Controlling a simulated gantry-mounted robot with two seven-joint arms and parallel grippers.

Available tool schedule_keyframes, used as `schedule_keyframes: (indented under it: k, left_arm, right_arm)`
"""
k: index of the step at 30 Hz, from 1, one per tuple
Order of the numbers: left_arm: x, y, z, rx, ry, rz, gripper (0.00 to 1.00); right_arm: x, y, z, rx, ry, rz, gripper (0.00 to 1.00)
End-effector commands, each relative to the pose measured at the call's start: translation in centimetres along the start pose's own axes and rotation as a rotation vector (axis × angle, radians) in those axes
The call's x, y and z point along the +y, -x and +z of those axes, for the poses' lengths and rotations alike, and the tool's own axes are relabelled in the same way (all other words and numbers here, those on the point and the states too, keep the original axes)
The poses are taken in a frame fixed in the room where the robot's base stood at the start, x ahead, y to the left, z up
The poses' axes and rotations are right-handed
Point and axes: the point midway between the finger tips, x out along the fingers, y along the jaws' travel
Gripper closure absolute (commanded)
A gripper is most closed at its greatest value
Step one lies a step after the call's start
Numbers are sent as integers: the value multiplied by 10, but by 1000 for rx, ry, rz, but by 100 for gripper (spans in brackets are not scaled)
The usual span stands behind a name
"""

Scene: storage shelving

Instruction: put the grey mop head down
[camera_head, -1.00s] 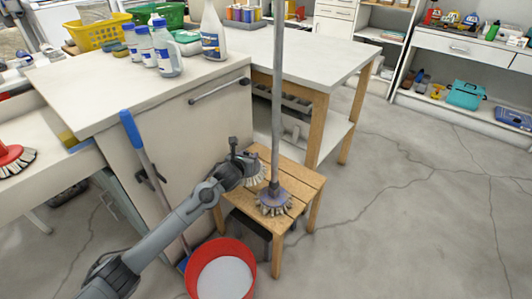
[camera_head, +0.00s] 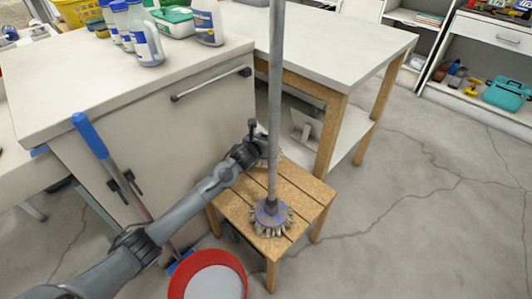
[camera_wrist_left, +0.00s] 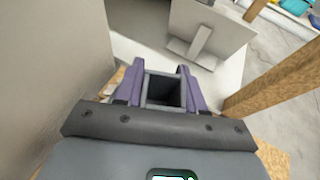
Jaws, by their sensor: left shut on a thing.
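My left gripper (camera_head: 262,146) is over the back of the small wooden stool (camera_head: 306,192), partly behind an upright pole. In the left wrist view its purple fingers (camera_wrist_left: 163,85) are closed on a grey square hollow piece (camera_wrist_left: 163,94), which I take to be the grey mop head's socket. The rest of that head is mostly hidden, so I cannot tell whether it touches the stool. A long grey pole (camera_head: 275,100) stands upright with a purple-grey bristled head (camera_head: 270,213) at its foot on the stool. My right gripper is not in view.
A red bucket (camera_head: 181,284) stands on the floor at the stool's front left. A blue-handled tool (camera_head: 90,136) hangs on the cabinet side. The white counter (camera_head: 180,85) with bottles is behind my left arm. Floor to the right is clear.

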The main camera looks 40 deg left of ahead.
Motion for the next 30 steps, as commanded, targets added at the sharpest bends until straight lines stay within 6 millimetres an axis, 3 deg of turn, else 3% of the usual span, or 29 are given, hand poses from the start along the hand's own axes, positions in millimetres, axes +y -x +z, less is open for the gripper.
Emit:
schedule_keyframes:
  k: [15, 29, 30]
  left_arm:
    - [0, -18, -44, -1, 1, 0, 100]
    - [0, -20, -48, -2, -2, 0, 100]
    - [0, -20, -48, -1, -2, 0, 57]
  right_arm:
    - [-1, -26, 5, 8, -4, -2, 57]
    - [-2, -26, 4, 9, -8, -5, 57]
    - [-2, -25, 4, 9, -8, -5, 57]
